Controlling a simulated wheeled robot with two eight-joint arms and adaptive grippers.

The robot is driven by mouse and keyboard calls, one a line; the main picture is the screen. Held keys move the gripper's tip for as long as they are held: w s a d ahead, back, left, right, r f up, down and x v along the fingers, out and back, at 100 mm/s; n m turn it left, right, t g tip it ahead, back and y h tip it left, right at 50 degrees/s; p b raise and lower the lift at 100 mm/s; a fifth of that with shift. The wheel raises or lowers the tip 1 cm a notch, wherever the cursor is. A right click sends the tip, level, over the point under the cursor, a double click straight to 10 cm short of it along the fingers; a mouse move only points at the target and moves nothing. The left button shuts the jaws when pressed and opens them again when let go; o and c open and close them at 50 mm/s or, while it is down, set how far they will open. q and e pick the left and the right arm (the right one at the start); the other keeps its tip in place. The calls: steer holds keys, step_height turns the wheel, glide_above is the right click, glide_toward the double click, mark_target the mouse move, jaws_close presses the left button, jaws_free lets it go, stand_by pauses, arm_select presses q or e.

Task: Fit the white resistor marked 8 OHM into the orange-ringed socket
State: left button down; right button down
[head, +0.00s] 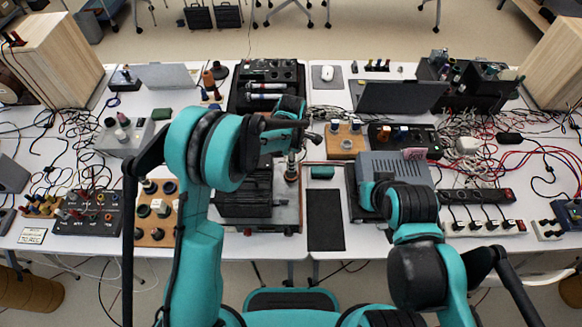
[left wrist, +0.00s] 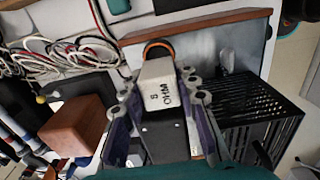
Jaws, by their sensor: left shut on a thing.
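The white resistor (left wrist: 160,93) is a blocky piece with dark lettering that includes OHM; its first character is hard to read. My left gripper (left wrist: 163,95) is shut on it, with a finger on each side. In the left wrist view the orange-ringed socket (left wrist: 158,44) shows at the resistor's far end, on a grey metal plate. I cannot tell whether the resistor's end is inside the ring or just in front of it. In the head view my left gripper (head: 300,135) is over the middle bench. My right arm is at the right; its fingers do not show.
A black slotted box (left wrist: 245,125) stands close to the right of my left gripper, and a reddish-brown block (left wrist: 72,126) to the left. A grey box (head: 395,168) sits under my right arm. A black mat (head: 325,220) is bare. Cables (head: 480,165) crowd the right bench.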

arm_select(q)
steer(key=shift+w+a+f, duration=0.1)
steer(key=shift+w+f, duration=0.05)
steer(key=shift+f, duration=0.25)
steer(key=shift+f+b, duration=0.4)
steer(key=shift+f, duration=1.3)
steer(key=shift+f+b, duration=0.3)
steer(key=shift+b, duration=0.05)
steer(key=c, duration=1.6)
jaws_free()
steer(key=shift+f, duration=0.1)
steer(key=o, duration=0.5)
steer(key=shift+c, duration=0.2)
steer(key=shift+r, duration=0.2)
